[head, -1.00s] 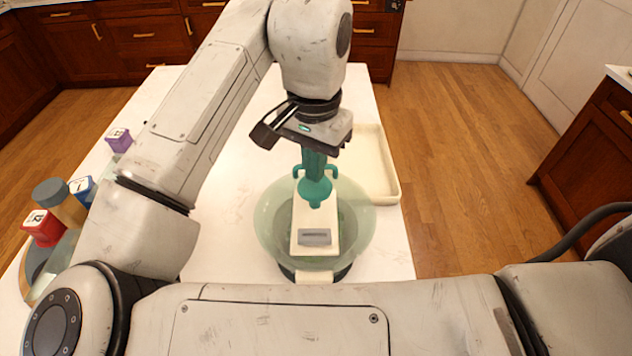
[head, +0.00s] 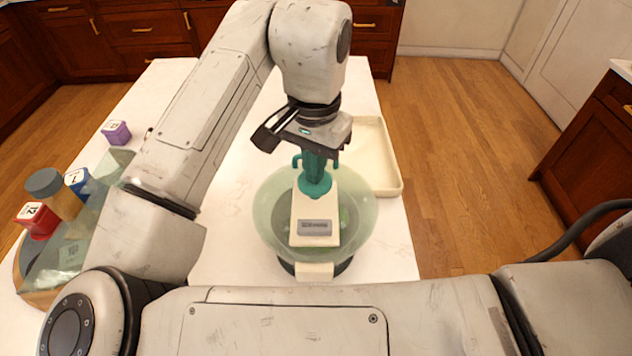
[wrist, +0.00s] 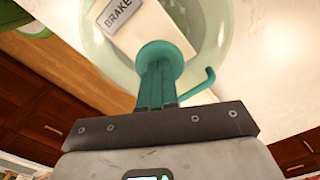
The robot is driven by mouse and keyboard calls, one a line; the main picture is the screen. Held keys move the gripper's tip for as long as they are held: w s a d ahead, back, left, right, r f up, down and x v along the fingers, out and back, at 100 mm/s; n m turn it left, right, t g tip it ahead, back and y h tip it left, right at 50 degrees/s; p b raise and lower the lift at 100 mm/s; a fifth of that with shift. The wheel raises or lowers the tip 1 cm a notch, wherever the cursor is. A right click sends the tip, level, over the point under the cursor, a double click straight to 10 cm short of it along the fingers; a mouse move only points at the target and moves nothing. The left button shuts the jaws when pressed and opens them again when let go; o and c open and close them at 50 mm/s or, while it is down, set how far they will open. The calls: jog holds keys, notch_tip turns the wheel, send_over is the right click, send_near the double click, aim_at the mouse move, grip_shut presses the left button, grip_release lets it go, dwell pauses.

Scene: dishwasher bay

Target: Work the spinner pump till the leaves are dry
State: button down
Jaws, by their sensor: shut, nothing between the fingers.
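The salad spinner is a translucent green bowl (head: 268,222) on a dark base, with a cream bar (head: 303,208) across its top. A grey brake button (head: 314,227) sits on the bar's near end; its BRAKE label (wrist: 118,14) reads in the wrist view. The teal pump knob (head: 315,188) stands low, close against the bar. My gripper (head: 315,170) is shut and empty, its teal fingers upright over the knob, seemingly touching its top. The wrist view shows the fingers (wrist: 157,85) meeting the round knob (wrist: 172,52). Some green shows through the bowl; the leaves are not clear.
A cream tray (head: 394,165) lies behind the bowl to the right. Purple (head: 116,132), blue (head: 77,181) and red (head: 37,220) containers stand at the left, near a brown jar (head: 52,194). White counter (head: 225,240) is clear left of the bowl.

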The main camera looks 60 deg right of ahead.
notch_tip(320, 180, down, 2)
jog(key=shift+b, duration=0.5)
jog(key=shift+r+p, duration=2.3)
jog(key=shift+r, duration=0.2)
jog(key=shift+f, duration=0.1)
jog(key=shift+f+b, duration=1.75)
jog(key=shift+f, duration=0.75)
jog(key=shift+r+p, duration=2.3)
jog(key=shift+r, duration=0.2)
notch_tip(320, 180, up, 2)
jog(key=shift+r+p, duration=0.1)
jog(key=shift+p, duration=0.5)
jog(key=shift+r, duration=1.95)
